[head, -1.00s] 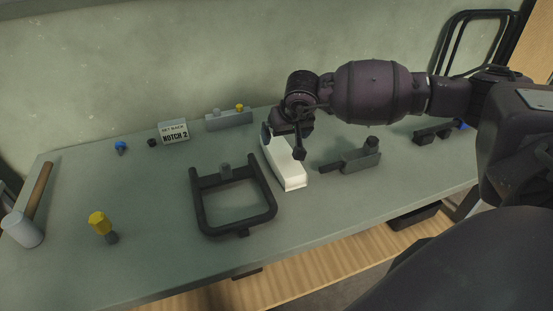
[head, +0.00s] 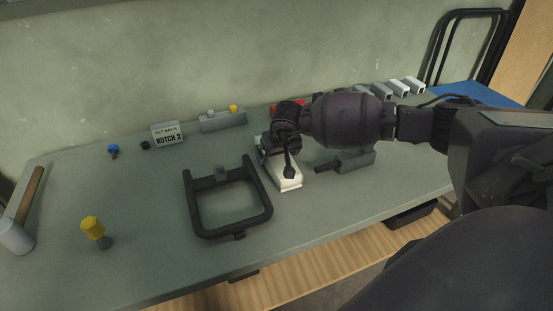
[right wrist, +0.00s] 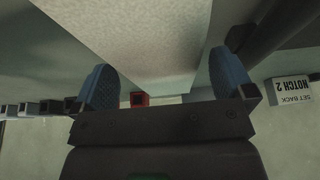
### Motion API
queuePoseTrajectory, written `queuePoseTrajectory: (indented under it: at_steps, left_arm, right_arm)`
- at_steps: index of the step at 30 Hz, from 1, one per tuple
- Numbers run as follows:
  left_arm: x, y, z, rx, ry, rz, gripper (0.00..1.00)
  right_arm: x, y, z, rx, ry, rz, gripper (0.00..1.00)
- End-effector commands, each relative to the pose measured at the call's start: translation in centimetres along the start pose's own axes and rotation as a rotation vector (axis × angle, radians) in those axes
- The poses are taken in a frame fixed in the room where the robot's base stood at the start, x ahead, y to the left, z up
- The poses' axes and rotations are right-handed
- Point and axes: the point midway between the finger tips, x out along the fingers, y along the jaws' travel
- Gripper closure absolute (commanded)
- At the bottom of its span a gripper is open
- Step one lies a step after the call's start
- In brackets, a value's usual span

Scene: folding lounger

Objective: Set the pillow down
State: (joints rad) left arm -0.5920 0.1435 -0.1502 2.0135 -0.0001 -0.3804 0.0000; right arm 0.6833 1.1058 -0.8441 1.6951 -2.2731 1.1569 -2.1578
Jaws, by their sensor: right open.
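The pillow (head: 291,184), a white block, lies on the bench just right of the black U-shaped frame (head: 192,205) in the head view. My right gripper (head: 277,160) is over its far part and hides some of it. In the right wrist view the pale pillow (right wrist: 145,35) fills the top middle, ahead of the two blue open fingers of my right gripper (right wrist: 165,80). I cannot tell whether the fingers touch it. My left gripper is not in view.
The grey bench (head: 130,265) holds a grey fixture (head: 352,161) right of the pillow, a "NOTCH 2" sign (head: 167,134) behind, and a yellow-topped knob (head: 93,228) and a hammer (head: 16,236) at left. The bench front is clear.

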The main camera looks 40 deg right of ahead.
Motion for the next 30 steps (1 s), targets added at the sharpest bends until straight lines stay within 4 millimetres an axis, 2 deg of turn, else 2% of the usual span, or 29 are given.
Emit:
queuePoseTrajectory:
  at_steps: [4,12,20,26,30]
  left_arm:
    - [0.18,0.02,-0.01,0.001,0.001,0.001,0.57]
    - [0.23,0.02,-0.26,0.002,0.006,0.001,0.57]
    - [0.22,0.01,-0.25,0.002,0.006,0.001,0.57]
    - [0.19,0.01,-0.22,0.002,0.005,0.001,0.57]
    - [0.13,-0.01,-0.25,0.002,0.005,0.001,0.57]
  right_arm:
    - [1.35,0.03,0.02,0.000,-0.001,0.001,0.00]
    - [1.46,0.04,-0.04,-0.001,0.001,0.001,0.00]
    - [1.43,0.03,-0.07,0.000,0.002,0.000,0.40]
    - [1.37,0.03,-0.10,0.000,0.002,0.000,0.40]
    - [0.64,0.05,-0.48,0.000,0.004,0.000,0.40]
